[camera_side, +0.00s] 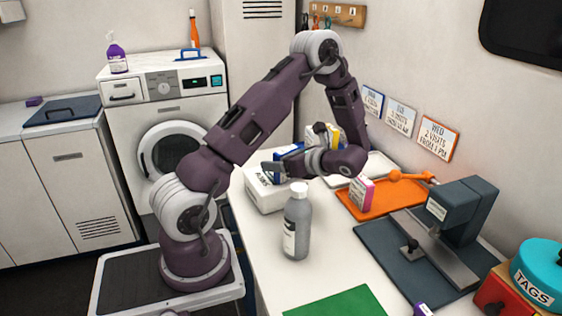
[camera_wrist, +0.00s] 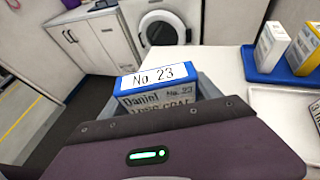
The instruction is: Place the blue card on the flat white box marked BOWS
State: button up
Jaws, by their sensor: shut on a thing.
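The blue card (camera_wrist: 155,84) is held in my gripper. In the wrist view its white label reads "No. 23", with "Daniel" below; its lower part is hidden by my gripper body. In the side view the blue card (camera_side: 288,153) shows only partly, behind my gripper (camera_side: 274,168), which is shut on it. The flat white box marked BOWS (camera_side: 265,197) stands on the white table, below and beside my gripper. The card appears above or close to the box's top; I cannot tell whether they touch.
A grey bottle (camera_side: 297,228) stands just in front of the box. An orange tray (camera_side: 375,208) with a pink-and-white box (camera_side: 361,193) lies to the right. In the wrist view a blue tray (camera_wrist: 249,66) holds white and yellow boxes. A grey press (camera_side: 455,225) stands at right.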

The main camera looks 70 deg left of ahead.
jog(key=o, duration=1.4)
jog(key=shift+f, duration=0.15)
jog(key=shift+c, duration=0.2)
jog(key=v, duration=1.2)
jog(key=s+d+r+n+t+h, duration=0.5)
jog(key=s+d+n+h, duration=0.1)
jog(key=d, duration=0.4)
jog(key=s+d+r+n+t+h, duration=0.6)
jog(key=s+d, duration=0.3)
jog(key=d, duration=0.2)
jog(key=shift+s+r+n+h, duration=0.3)
jog(key=shift+n, duration=0.4)
